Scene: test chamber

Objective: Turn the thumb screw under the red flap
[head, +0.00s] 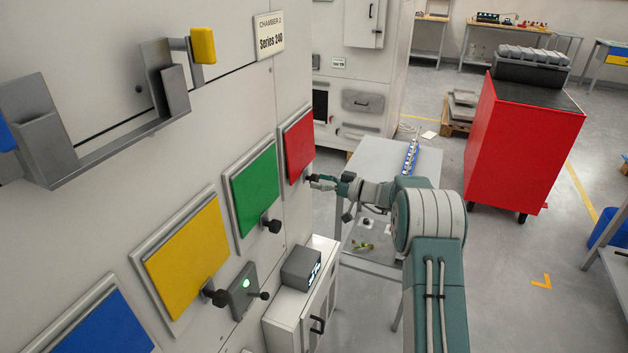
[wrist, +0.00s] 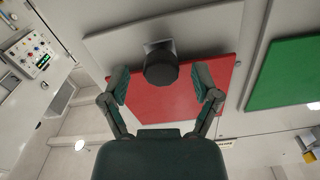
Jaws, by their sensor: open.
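The red flap (head: 298,146) is on the chamber wall, right of the green flap, and looks closed. In the wrist view the red flap (wrist: 170,103) lies behind my fingers. Its black thumb screw (wrist: 161,69) sits on a grey bracket at the flap's edge. My gripper (wrist: 161,83) is open, with one finger on either side of the thumb screw. I see no finger clearly touching it. In the head view my gripper (head: 316,182) is at the flap's lower edge, where the screw is small and partly hidden.
The green flap (head: 255,190) and yellow flap (head: 188,255) are to the left, each with a black knob. A grey box (head: 301,268) on a white cabinet stands below. A table (head: 385,160) is behind my arm. A red cabinet (head: 520,145) stands right on open floor.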

